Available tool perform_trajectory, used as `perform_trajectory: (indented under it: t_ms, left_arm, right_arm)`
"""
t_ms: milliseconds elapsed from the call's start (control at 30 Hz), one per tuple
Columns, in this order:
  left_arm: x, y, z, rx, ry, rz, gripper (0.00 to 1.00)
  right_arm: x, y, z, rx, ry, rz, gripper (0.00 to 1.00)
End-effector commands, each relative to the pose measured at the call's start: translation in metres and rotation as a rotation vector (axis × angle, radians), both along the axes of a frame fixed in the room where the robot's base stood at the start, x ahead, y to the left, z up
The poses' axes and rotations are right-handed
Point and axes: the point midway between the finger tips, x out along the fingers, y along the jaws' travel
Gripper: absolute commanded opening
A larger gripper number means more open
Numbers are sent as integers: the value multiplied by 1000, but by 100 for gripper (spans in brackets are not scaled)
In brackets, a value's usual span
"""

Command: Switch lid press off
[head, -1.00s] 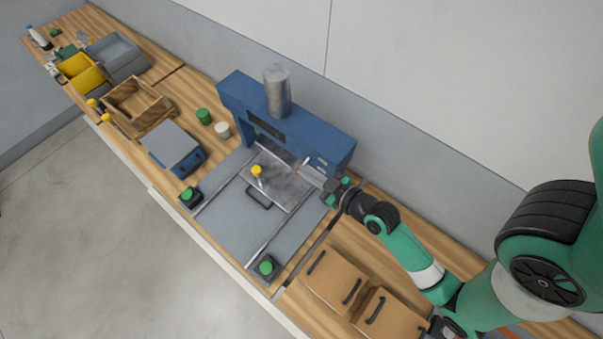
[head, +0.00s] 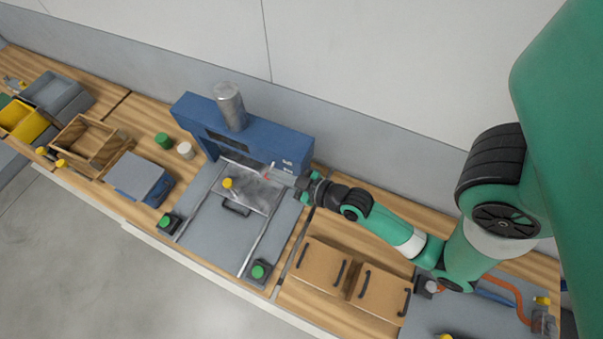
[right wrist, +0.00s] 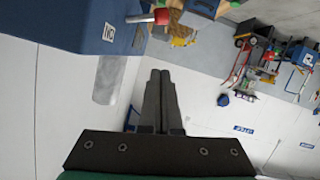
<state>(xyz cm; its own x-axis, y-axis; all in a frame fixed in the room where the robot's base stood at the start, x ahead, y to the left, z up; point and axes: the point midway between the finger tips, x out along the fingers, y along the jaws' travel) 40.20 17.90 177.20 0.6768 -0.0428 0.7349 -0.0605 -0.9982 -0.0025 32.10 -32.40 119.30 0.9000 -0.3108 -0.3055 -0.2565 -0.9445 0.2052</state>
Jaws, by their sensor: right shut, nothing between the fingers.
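The lid press (head: 262,139) is a blue frame with a grey cylinder on top, standing at the back of the bench. A small lever with a red tip shows at its right front (head: 267,174). In the right wrist view the lever's red tip (right wrist: 160,16) sticks out from the blue press body (right wrist: 80,22), beside a small white label. My right gripper (head: 281,178) is at the right front of the press, close to the lever. Its fingers (right wrist: 160,74) are together and empty, with the lever apart from them. I cannot tell the lever's setting. My left gripper is not in view.
A plate with a yellow knob (head: 228,183) lies in front of the press. Green buttons (head: 258,271) flank the grey bed. Two brown boxes (head: 318,264) stand at the right. A green can (head: 163,140) and a white can (head: 185,150) stand left of the press.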

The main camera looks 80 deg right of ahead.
Motion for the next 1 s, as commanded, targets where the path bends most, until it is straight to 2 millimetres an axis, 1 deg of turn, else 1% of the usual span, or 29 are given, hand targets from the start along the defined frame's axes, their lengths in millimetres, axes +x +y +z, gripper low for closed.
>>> perform_trajectory:
  t_ms: [33,67,100,300,400,500,600,1000]
  left_arm:
    - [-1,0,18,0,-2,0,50]
    - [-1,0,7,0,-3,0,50]
    - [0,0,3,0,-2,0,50]
    - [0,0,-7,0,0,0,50]
    - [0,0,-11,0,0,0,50]
    - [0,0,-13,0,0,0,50]
    - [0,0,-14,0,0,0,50]
    - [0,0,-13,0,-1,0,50]
  right_arm:
    - [-6,4,15,1,2,1,0]
    - [-14,7,8,2,3,-1,0]
    - [-24,11,9,3,2,-1,0]
    - [-65,28,21,2,3,-3,0]
    - [-79,34,26,2,2,-3,0]
    - [-87,38,30,1,0,-3,0]
    - [-90,39,33,0,-1,-2,0]
    - [-90,40,34,-1,-1,-1,0]
